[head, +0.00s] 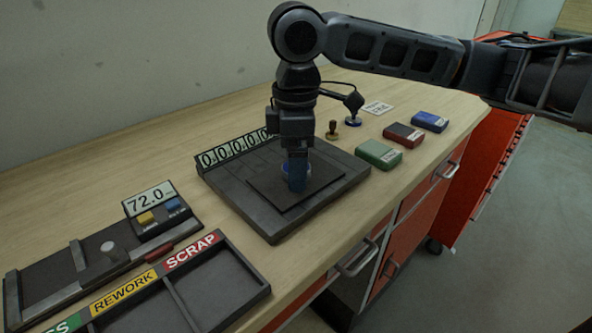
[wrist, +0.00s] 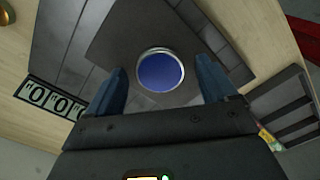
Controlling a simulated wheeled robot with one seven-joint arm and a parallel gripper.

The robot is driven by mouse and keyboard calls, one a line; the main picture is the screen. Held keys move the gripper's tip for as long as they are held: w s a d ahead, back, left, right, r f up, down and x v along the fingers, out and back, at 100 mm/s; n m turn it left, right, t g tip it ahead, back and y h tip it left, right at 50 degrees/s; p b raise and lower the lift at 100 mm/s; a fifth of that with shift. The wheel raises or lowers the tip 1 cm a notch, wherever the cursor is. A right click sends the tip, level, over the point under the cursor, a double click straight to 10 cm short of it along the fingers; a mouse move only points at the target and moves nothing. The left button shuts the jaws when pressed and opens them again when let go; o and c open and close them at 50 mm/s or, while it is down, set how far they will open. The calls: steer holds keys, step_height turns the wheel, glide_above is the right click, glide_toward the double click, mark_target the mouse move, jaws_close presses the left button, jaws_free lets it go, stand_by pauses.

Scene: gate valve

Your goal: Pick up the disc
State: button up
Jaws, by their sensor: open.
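The disc (wrist: 161,71) is round and blue with a pale metallic rim. In the wrist view it lies flat on the dark square plate, in the gap between my two fingers. My gripper (wrist: 160,88) is open, with one blue finger on each side of the disc. No contact with the disc shows. In the head view my gripper (head: 298,184) points down over the plate (head: 265,197) and hides most of the disc; a small blue edge (head: 285,168) shows beside the fingers.
A display reading zeros (head: 235,147) stands at the plate's back edge. Green (head: 378,154), red (head: 403,135) and blue (head: 430,121) boxes lie to the right. A stamp (head: 332,131) stands behind. A gauge (head: 150,199) and a sorting tray (head: 222,290) are at the left front.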

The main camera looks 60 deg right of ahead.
steer(key=shift+c, duration=0.3)
steer(key=c, duration=1.4)
steer(key=shift+o, duration=0.2)
steer(key=shift+r, duration=0.15)
